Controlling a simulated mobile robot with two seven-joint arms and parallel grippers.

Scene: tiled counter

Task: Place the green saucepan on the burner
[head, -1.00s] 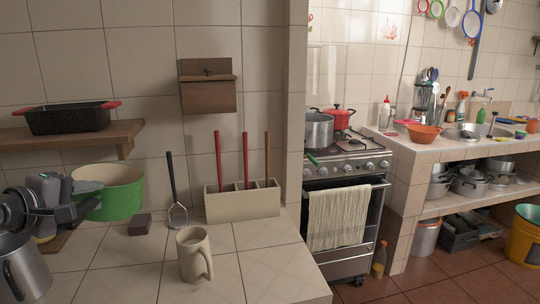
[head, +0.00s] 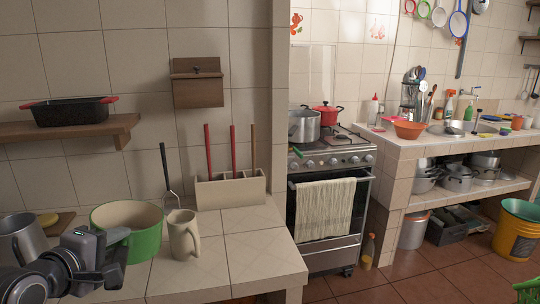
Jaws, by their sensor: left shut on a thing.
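The green saucepan (head: 146,243), with a cream inside, is at the left counter, just left of the beige mug (head: 183,236). My left gripper (head: 108,262) is shut on the saucepan at its near left side; the handle is mostly hidden by the gripper. I cannot tell whether the pan's base touches the counter. The stove (head: 330,165) stands to the right, past the wall edge. Its front right burner (head: 345,139) looks bare. A grey pot (head: 304,126) and a red pot (head: 327,115) occupy other burners. My right gripper is not in view.
A metal jug (head: 22,240) stands left of my gripper. A utensil holder (head: 230,190) is at the counter's back, and a shelf with a black dish (head: 70,111) is above. The counter's right front (head: 250,255) is clear. A towel (head: 325,210) hangs on the oven.

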